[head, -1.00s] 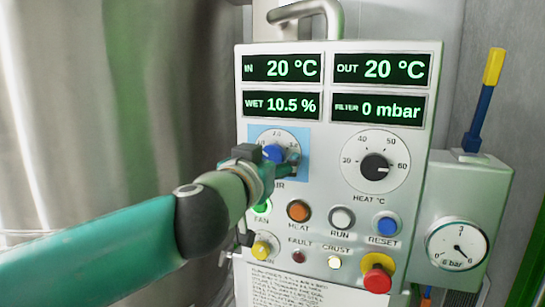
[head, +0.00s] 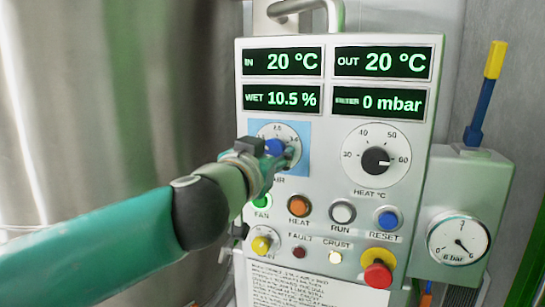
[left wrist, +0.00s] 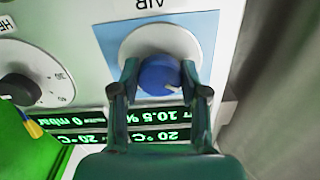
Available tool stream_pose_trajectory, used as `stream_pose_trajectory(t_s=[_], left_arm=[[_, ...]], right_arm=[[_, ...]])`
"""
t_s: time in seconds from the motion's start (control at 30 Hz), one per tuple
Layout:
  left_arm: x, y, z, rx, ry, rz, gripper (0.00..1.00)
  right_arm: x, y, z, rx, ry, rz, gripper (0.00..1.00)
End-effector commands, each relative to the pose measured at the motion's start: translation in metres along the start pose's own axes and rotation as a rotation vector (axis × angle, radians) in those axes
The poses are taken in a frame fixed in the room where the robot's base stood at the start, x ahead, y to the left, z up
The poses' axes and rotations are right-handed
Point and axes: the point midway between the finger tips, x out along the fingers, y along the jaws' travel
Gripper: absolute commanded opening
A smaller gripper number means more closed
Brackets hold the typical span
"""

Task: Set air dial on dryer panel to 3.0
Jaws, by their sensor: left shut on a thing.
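The dryer panel (head: 330,185) fills the middle of the head view. Its air dial (head: 277,140) has a blue knob on a white scale plate with a light blue backing. My left gripper (head: 270,160) is on this knob, partly covering the dial. In the left wrist view the two fingers (left wrist: 158,88) stand on either side of the blue knob (left wrist: 158,72), shut on it. My right gripper is not in view.
A black heat dial (head: 375,160) sits right of the air dial. Below are several buttons and lamps and a red emergency knob (head: 378,275). Four displays read 20 °C, 20 °C, 10.5 % and 0 mbar. A pressure gauge (head: 458,241) is at right, below a blue-and-yellow lever (head: 484,95).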

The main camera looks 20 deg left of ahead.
Motion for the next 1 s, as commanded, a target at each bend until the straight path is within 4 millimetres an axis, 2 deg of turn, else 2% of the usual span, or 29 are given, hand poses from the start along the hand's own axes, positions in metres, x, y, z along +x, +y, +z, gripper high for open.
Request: stream_pose_trajectory(t_s=[0.4,1.0], left_arm=[[0.0,0.001,0.002,0.338,0.002,0.001,0.1],[0.0,0.002,0.001,0.91,0.0,0.003,0.1]], right_arm=[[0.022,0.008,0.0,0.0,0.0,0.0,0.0],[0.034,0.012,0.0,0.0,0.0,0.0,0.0]])
